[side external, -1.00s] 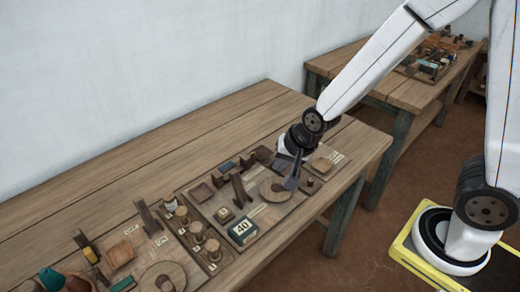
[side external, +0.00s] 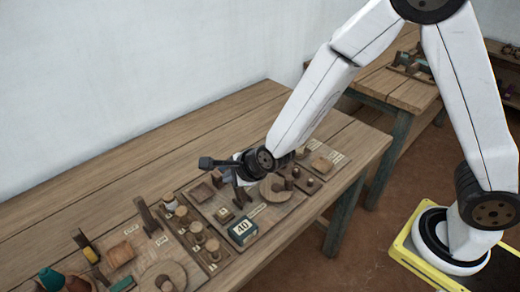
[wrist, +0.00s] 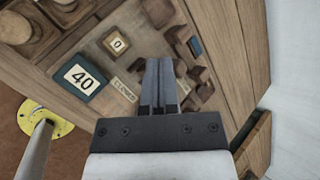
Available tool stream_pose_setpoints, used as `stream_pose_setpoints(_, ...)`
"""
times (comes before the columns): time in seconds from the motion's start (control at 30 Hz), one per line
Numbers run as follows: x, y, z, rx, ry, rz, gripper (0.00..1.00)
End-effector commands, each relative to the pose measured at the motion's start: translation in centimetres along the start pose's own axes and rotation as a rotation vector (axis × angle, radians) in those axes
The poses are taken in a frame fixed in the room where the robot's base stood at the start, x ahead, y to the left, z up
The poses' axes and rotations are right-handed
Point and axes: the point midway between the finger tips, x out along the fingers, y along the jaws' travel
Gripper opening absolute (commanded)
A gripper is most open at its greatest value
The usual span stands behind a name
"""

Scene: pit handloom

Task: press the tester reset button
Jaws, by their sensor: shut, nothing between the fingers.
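The tester's reset button is not clearly labelled as such in either view. A small wooden block marked 0 (wrist: 117,43) sits on the board and may be it; it also shows in the side view (side external: 225,214). Beside it is a dark green block marked 40 (wrist: 80,78), also in the side view (side external: 243,231). My gripper (wrist: 158,62) is shut and empty. In the wrist view its fingertips appear right of the 0 block. In the side view my gripper is above the board, apart from both blocks.
Around them on the wooden table (side external: 130,185) are a wooden disc (side external: 276,188), upright wooden pieces and several round knobs (side external: 197,228). The back of the table is clear up to the white wall. A second table (side external: 405,92) stands at the back right.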

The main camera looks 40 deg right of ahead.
Motion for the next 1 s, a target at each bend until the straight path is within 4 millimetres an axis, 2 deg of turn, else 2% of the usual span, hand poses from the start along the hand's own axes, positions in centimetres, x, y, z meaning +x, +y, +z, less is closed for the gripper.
stream_pose_setpoints(0.3, 1.2, 0.5, 1.4, 0.189, -0.026, -0.038, 0.00)
stream_pose_setpoints(1.0, 1.8, 0.9, 1.2, 0.203, -0.027, -0.041, 0.00)
